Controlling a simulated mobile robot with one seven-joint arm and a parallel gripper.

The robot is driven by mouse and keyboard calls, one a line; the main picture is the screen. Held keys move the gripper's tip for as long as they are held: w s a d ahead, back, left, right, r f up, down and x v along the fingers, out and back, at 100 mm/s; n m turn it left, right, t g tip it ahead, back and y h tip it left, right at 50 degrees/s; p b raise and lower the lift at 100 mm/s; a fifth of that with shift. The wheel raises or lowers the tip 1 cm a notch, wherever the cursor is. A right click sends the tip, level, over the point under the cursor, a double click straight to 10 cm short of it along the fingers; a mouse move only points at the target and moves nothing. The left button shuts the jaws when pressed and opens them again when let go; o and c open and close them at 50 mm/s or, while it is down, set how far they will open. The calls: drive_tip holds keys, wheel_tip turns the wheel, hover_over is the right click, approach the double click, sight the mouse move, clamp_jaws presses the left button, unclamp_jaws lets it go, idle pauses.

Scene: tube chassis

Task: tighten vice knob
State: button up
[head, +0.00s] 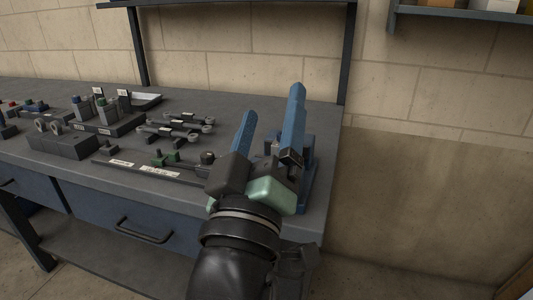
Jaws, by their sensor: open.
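My gripper (273,101) is open over the right end of the workbench, its two long blue fingers pointing up and away in the head view. The vice (309,178), with a blue body and base, stands at the bench's right end, behind and to the right of my gripper. My right finger and the gripper body cover much of it. A small grey part (273,143) shows between the fingers; I cannot tell whether it is the vice knob. Nothing is visibly held, and contact with the vice cannot be made out.
The grey workbench (215,104) carries several small fixtures to the left, including a dark block with round ends (62,144) and linkage parts (175,130). A drawer handle (145,232) sticks out in front. A dark shelf post (347,60) rises behind the vice. Floor space lies right of the bench.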

drive_tip(key=s+a+f+n+g+h+p, duration=0.15)
drive_tip(key=s+f+n+p, duration=0.25)
drive_tip(key=f+n+p, duration=0.7)
drive_tip(key=s+a+f+n+g+y+p, duration=0.1)
drive_tip(key=s+a+f+n+g+p, duration=0.3)
drive_tip(key=n+p, duration=0.85)
drive_tip(key=w+d+n+b, duration=0.3)
drive_tip(key=w+d, duration=0.1)
drive_tip(key=w, duration=0.7)
drive_tip(key=shift+w+d+f+t, duration=0.2)
drive_tip(key=shift+d+f+t, duration=0.15)
drive_tip(key=shift+f, duration=0.1)
drive_tip(key=shift+n+h, duration=0.25)
clamp_jaws()
